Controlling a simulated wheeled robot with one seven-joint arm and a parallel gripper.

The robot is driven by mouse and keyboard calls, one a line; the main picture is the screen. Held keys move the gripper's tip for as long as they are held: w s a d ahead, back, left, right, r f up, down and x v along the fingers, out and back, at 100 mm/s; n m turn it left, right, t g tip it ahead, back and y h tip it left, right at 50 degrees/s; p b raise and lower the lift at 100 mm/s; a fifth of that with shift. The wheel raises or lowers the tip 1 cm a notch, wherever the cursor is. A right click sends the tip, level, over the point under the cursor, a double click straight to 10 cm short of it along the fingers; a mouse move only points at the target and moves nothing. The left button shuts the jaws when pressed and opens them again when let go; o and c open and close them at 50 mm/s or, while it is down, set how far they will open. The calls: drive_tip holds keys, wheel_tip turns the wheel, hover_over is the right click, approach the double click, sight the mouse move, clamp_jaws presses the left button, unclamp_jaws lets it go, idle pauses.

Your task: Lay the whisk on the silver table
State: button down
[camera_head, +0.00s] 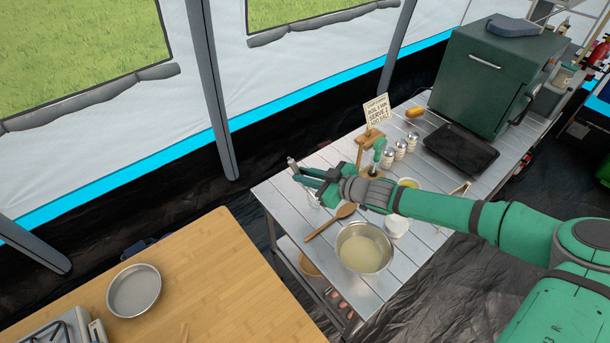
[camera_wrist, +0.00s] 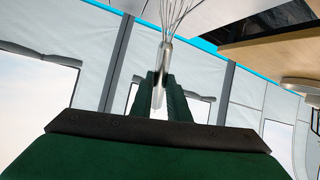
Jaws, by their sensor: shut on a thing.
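My gripper (camera_head: 318,178) is above the near left end of the silver table (camera_head: 283,203). It is shut on the whisk (camera_head: 292,163), whose grey handle end shows at the fingertips in the head view. The wire part looks to hang down below the fingers there, small and hard to make out. In the wrist view the two green fingers (camera_wrist: 165,92) hold the whisk's metal handle (camera_wrist: 165,56), and its wires (camera_wrist: 176,14) run out of the top edge. The whisk appears held above the table, not touching it.
A pot (camera_head: 364,250) and a wooden spoon (camera_head: 328,224) are on the silver table near my gripper. Shakers (camera_head: 400,148), a sign on a stand (camera_head: 376,112), a black tray (camera_head: 461,148) and a green oven (camera_head: 490,75) are farther back. A wooden table (camera_head: 215,265) with a round pan (camera_head: 134,290) stands at left.

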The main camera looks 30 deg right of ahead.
drive_tip(key=shift+f, duration=0.1)
drive_tip(key=c, duration=1.7)
unclamp_jaws()
drive_tip(key=shift+s+d+r, duration=0.1)
drive_tip(key=shift+r, duration=0.1)
drive_tip(key=v, duration=1.2)
